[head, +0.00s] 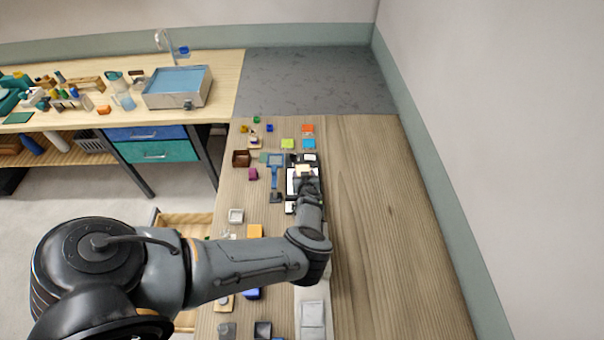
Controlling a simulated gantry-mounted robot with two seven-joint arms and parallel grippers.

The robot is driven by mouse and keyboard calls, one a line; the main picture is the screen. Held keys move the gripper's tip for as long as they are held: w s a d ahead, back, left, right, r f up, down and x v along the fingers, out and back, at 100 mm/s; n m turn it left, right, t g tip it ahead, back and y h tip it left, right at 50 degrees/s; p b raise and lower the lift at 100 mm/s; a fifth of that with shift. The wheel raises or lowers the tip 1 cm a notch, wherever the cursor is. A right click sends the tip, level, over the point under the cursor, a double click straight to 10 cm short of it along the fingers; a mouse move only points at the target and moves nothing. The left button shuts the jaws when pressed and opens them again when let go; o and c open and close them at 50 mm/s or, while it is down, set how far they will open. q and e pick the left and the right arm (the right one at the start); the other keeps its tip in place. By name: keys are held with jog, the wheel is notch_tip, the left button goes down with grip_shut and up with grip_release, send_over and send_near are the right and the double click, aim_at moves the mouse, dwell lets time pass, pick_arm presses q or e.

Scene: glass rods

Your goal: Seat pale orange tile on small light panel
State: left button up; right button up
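A small pale cream-orange tile (303,168) shows just beyond my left gripper (305,181), over the far part of a white, dark-edged panel (291,183) that looks like the small light panel. I cannot tell whether the tile rests on the panel or is held above it. My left arm reaches in from the lower left, and its wrist covers the near part of the panel. The fingers are too small and hidden to show whether they are open or shut. My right gripper is not in view.
Beyond the panel lie orange (307,129), blue (308,144) and lime (288,143) tiles. A brown box (241,158) and a blue-handled tool (276,170) lie to the left. Several small items line the near left. The wooden table (390,230) is clear on the right.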

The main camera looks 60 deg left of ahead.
pick_arm(q)
jog(key=shift+f+b, duration=2.05)
jog(key=shift+f, duration=0.3)
jog(key=o, duration=1.3)
jog(key=shift+o, duration=0.2)
jog(key=shift+r, duration=0.1)
jog(key=shift+r, duration=0.7)
notch_tip(320, 180, up, 2)
jog(key=shift+r, duration=0.2)
jog(key=w+d+r+p, duration=0.3)
jog(key=d+r+p, duration=0.4)
jog(key=d, duration=0.4)
jog(key=shift+w+p, duration=0.2)
jog(key=shift+p, duration=0.4)
